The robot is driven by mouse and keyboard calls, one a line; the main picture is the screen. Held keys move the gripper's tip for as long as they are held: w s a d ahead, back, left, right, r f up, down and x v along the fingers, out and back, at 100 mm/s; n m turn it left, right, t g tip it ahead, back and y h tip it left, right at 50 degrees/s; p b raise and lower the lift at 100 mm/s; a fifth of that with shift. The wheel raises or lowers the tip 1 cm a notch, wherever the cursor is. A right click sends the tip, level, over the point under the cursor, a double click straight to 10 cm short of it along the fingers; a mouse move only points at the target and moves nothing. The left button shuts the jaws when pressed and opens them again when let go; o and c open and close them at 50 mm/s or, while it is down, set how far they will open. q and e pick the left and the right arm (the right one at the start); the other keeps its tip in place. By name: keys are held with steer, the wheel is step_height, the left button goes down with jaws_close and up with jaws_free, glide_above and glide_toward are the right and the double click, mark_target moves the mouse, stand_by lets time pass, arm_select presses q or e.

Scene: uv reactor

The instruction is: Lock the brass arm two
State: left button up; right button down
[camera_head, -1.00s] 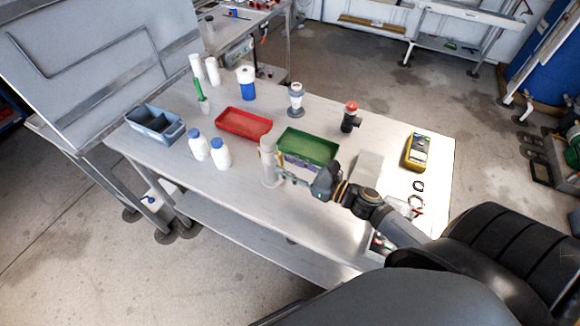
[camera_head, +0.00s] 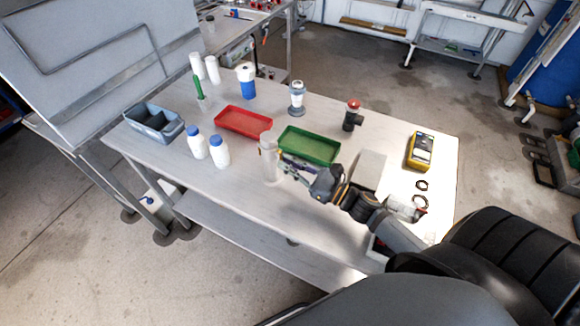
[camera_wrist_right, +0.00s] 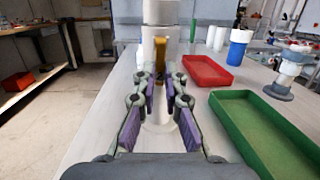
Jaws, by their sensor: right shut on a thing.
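A pale upright cylinder (camera_head: 268,160), apparently the reactor housing, stands near the front edge of the table. In the right wrist view its upper part (camera_wrist_right: 163,14) shows straight ahead. A narrow brass arm (camera_wrist_right: 160,50) stands upright against it. My right gripper (camera_head: 283,163) reaches the cylinder from the right. In the right wrist view its fingers (camera_wrist_right: 160,72) lie either side of the brass arm's lower part, shut on it. The fingertips partly hide the contact. No second brass arm can be made out. My left gripper is not in view.
A green tray (camera_head: 308,147) lies close behind my right gripper, with a red tray (camera_head: 243,121) farther left. White bottles (camera_head: 219,152) stand left of the cylinder. A grey block (camera_head: 369,168) and yellow meter (camera_head: 420,151) are to the right. The table's front edge is close.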

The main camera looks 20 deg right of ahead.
steer(key=c, duration=1.4)
jaws_free()
